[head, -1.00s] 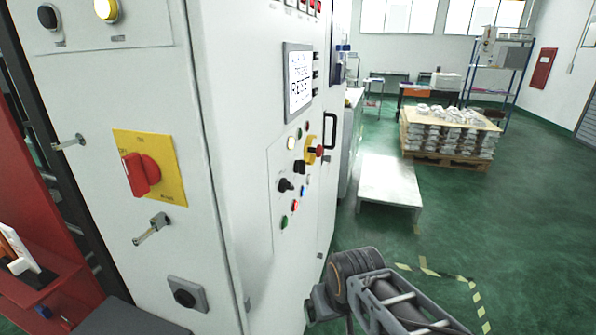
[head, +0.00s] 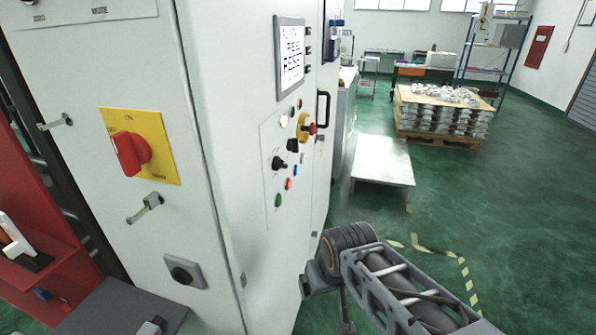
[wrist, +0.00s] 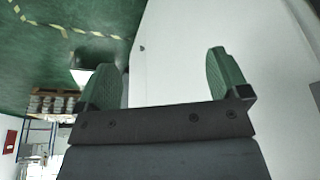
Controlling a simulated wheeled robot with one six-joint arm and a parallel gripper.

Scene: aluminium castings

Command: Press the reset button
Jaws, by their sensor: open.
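A control panel (head: 262,180) on the grey-white cabinet carries several small buttons, including a blue one (head: 295,170), a red one (head: 288,184) and a green one (head: 278,200). Their labels are too small to read, so I cannot tell which is reset. A screen (head: 291,58) above shows text that seems to read "PRESS RESET". My gripper (wrist: 165,68) is open and empty in the wrist view, its two green fingers wide apart beside a pale cabinet face. No buttons show in that view. In the head view my arm is below and right of the panel.
A red emergency stop (head: 309,128) on a yellow base and a black door handle (head: 323,108) stick out near the buttons. A red rotary switch (head: 130,152) is on the nearer face. A low metal table (head: 383,160) and a loaded pallet (head: 440,118) stand beyond; green floor is open at right.

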